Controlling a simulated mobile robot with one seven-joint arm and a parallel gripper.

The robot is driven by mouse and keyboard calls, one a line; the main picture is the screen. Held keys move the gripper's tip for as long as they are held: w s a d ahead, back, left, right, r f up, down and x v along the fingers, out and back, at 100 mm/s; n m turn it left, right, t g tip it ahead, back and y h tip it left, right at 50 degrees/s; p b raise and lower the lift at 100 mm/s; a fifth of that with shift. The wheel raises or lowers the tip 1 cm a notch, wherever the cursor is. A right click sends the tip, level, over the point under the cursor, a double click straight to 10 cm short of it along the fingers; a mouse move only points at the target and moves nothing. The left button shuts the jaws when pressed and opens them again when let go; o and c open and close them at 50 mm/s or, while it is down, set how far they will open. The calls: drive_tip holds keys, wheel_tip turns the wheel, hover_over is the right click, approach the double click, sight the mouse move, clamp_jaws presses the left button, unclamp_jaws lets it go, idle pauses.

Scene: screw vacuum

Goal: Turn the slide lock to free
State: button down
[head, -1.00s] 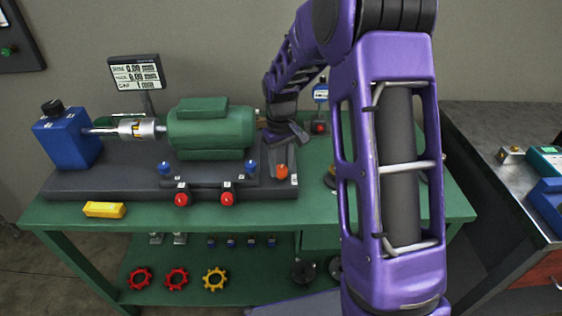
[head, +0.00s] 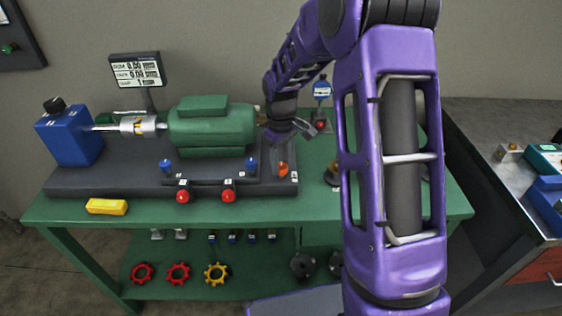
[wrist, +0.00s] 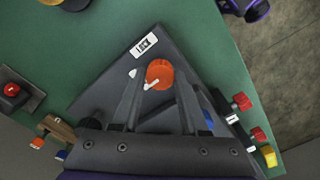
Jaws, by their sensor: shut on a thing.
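The slide lock is an orange round knob (wrist: 159,73) with a white pointer line, on the dark base plate (wrist: 88,100). A white LOCK label (wrist: 145,45) lies above and left of it in the wrist view, and a small white mark sits left of it. The knob also shows at the plate's right end in the head view (head: 282,169). My gripper (wrist: 160,77) is over the knob, with one finger on each side, shut on it. The pointer line runs toward the lower left in the wrist view. The fingertip contact is partly hidden.
A green motor (head: 212,127) and blue unit (head: 68,136) stand on the plate, left of my gripper. Red knobs (head: 228,195) line its front edge. A yellow block (head: 107,207) lies at the bench front. A red button box (wrist: 14,90) is close by.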

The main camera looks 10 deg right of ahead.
sight(281, 166)
drive_tip(key=shift+c, duration=2.1)
unclamp_jaws()
drive_tip(key=shift+r, duration=0.1)
wheel_tip(281, 166, up, 17)
drive_tip(key=p, duration=0.2)
drive_tip(key=shift+r, duration=0.1)
